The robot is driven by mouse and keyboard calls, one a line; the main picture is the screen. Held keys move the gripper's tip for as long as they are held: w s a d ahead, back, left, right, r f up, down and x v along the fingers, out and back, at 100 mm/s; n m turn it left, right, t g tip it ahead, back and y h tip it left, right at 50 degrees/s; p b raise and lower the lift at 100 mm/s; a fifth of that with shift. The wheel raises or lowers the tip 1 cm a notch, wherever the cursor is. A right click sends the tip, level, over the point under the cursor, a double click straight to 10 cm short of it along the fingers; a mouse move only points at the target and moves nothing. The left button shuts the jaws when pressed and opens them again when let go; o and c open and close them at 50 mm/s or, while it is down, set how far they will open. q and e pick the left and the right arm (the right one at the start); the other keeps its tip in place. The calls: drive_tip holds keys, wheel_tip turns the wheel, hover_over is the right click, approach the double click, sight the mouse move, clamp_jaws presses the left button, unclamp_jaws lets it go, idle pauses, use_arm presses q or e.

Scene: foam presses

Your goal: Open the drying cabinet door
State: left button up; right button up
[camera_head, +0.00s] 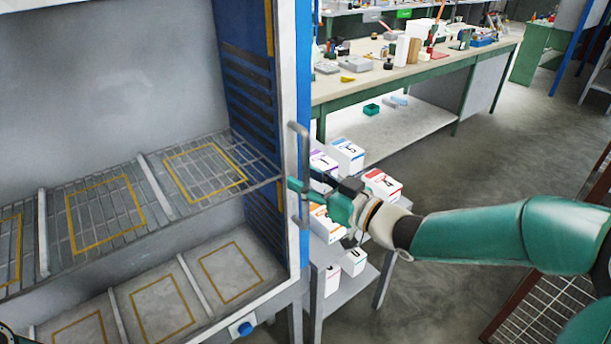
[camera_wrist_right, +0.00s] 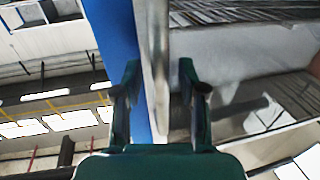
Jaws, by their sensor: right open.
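The drying cabinet (camera_head: 294,245) fills the left of the head view, with its wire shelves in sight. I cannot tell whether a clear door pane covers its front. A grey vertical bar handle (camera_head: 304,170) stands at the right edge of the front, beside a blue strip. My right gripper (camera_head: 294,186) reaches in from the right at the lower part of the handle. In the right wrist view my open right gripper (camera_wrist_right: 160,95) has one finger on each side of the upright grey bar (camera_wrist_right: 155,60). I cannot tell whether they touch.
A small grey table (camera_head: 345,300) with several white boxes (camera_head: 346,154) stands close to the right of the cabinet, behind my right gripper. A long workbench (camera_head: 440,68) with tools stands at the back. The floor (camera_head: 440,180) between is clear.

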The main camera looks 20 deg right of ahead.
drive_tip(key=shift+w+a, duration=0.1)
drive_tip(key=shift+w, duration=0.1)
clamp_jaws()
drive_tip(key=shift+s, duration=0.1)
idle(0.4)
